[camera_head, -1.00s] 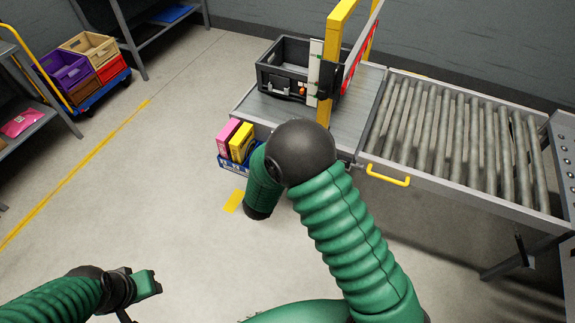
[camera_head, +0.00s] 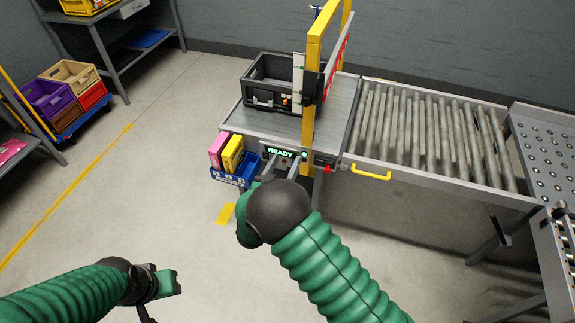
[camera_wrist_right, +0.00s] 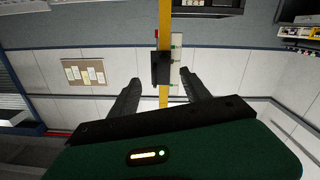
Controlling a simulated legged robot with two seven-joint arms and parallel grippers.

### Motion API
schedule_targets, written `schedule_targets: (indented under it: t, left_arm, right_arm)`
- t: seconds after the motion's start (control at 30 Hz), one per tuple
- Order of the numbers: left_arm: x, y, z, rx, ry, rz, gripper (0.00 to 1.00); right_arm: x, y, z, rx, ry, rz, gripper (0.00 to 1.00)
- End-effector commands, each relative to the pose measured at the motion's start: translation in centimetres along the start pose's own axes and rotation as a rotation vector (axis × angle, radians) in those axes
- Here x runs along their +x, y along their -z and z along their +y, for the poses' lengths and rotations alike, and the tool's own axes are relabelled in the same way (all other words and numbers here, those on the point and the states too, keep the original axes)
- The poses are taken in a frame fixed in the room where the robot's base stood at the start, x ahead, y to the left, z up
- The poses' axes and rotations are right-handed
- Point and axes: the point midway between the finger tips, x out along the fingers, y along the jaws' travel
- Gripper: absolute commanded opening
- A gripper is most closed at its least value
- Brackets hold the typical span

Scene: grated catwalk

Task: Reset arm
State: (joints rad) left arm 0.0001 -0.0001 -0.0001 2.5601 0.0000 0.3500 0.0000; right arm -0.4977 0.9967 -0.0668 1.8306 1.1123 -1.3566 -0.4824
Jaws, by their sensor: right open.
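My right arm reaches forward from the lower right in the head view. Its black wrist joint covers part of the gripper. My right gripper (camera_head: 283,168) points at the front of the conveyor station, just below a lit READY sign (camera_head: 280,153). In the right wrist view the two dark fingers of that gripper (camera_wrist_right: 161,84) stand wide apart with nothing between them. My left gripper (camera_head: 160,286) is low at the left over bare floor, and its jaws do not show clearly.
A black crate (camera_head: 270,85) stands on the conveyor beside a yellow post (camera_head: 312,75). A blue bin (camera_head: 232,176) with pink and yellow boxes hangs at the station's front. Rollers (camera_head: 430,135) run to the right. Coloured crates (camera_head: 48,98) stand far left.

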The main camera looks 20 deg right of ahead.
Motion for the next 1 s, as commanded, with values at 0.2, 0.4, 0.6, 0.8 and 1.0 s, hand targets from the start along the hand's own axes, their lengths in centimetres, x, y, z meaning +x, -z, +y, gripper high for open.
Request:
schedule_targets:
  t: [0.2, 0.4, 0.6, 0.8, 1.0]
  left_arm:
    - [0.0, 0.0, 0.0, 0.001, 0.0, 0.0, 0.36]
    - [0.0, 0.0, 0.0, 0.0, 0.0, 0.0, 0.36]
    - [0.0, 0.0, 0.0, 0.0, 0.0, 0.0, 0.36]
    - [0.0, 0.0, 0.0, 0.001, 0.0, 0.0, 0.36]
    - [0.0, 0.0, 0.0, 0.001, 0.0, 0.0, 0.36]
  right_arm:
    - [-0.5, 0.3, -0.5, -0.001, 0.001, 0.005, 0.56]
    - [0.5, 0.9, -1.1, 0.056, 0.138, -0.116, 0.56]
    - [-4.2, -0.1, 1.4, 0.091, 0.528, -0.563, 0.56]
    - [-15.7, -4.3, 11.9, -0.097, 0.674, -1.016, 0.56]
    - [-20.5, -6.1, 17.6, -0.216, 0.65, -1.193, 0.56]
